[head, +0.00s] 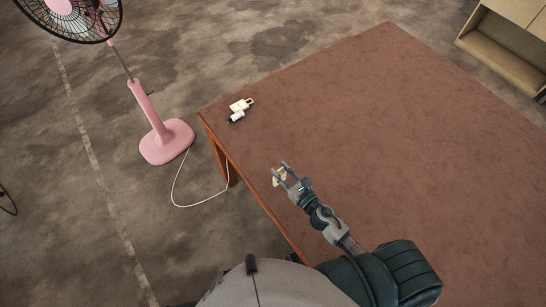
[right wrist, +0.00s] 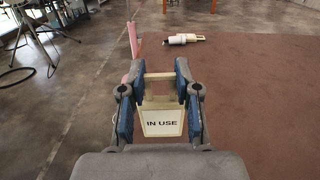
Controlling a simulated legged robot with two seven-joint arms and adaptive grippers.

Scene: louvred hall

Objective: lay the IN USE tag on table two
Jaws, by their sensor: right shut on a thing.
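My right gripper (head: 284,173) is shut on the IN USE tag (right wrist: 162,123) and holds it over the table, near its left edge. In the right wrist view the tag is a pale framed plate with black lettering facing the camera. Its pale top bar lies between the fingertips (right wrist: 160,77). In the head view the tag is small and partly hidden by the fingers. The table (head: 400,130) has a large reddish-brown top with a wooden edge; no number shows on it. My left gripper is not in view.
A white object with a dark end (head: 240,108) lies near the table's far left corner. A pink fan (head: 167,141) stands on the floor left of the table, with a white cord. A wooden cabinet (head: 500,45) stands at upper right. Most of the tabletop is bare.

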